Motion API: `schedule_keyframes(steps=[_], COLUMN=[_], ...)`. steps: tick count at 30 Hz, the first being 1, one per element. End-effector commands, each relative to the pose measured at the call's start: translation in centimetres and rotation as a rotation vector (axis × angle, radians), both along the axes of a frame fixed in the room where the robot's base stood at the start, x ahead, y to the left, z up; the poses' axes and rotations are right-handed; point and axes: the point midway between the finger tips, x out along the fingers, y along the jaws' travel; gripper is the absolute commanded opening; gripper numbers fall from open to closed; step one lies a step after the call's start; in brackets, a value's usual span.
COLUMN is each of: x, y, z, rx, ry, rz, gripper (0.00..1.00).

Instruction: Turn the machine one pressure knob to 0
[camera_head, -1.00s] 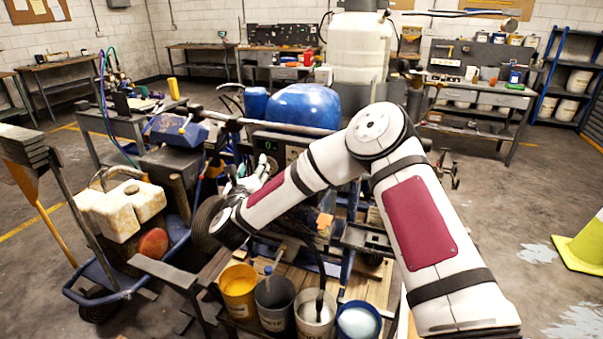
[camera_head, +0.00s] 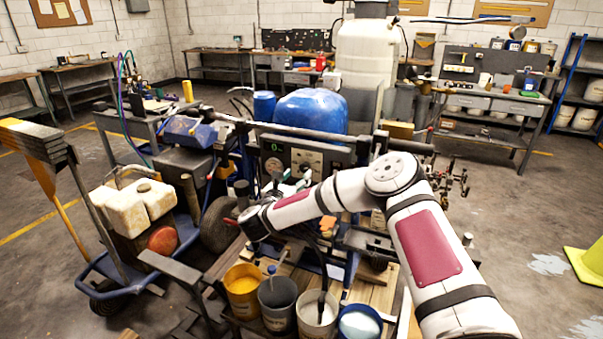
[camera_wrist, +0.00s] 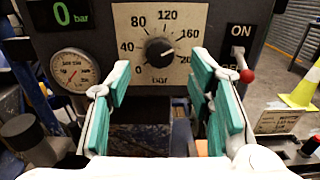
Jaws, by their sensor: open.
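The black round pressure knob (camera_wrist: 159,51) sits in the middle of a pale dial plate (camera_wrist: 123,14) marked from 0 to 200 bar. The plate also shows on the machine's front panel in the head view (camera_head: 308,158). The knob's mark seems to point to the right, towards the upper numbers; the exact value is unclear. My gripper (camera_wrist: 160,82) is open, with its teal-padded fingers on either side below the knob. It is apart from the knob and holds nothing. In the head view my forearm partly hides the gripper.
A green display (camera_wrist: 63,13) reads 0 bar. A round gauge (camera_wrist: 74,71) is below it. A red-tipped ON switch lever (camera_wrist: 245,75) stands right of the dial, near my right finger. Paint buckets (camera_head: 242,290) stand below my arm.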

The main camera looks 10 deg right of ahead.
Motion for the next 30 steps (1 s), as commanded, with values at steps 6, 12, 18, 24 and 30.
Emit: schedule_keyframes(steps=[6, 12, 18, 24, 30], x=[2.6, 3.4, 3.5, 3.5, 3.5], y=[-1.9, -2.5, -2.6, -2.5, -2.6], z=[0.0, 0.0, 0.0, 0.0, 0.0], rx=[-0.001, -0.001, -0.001, -0.001, -0.002], ry=[-0.001, 0.0, 0.0, 0.0, 0.0], rz=[-0.002, 0.0, 0.001, 0.001, 0.001], gripper=[0.48, 0.48, 0.48, 0.18, 0.0])
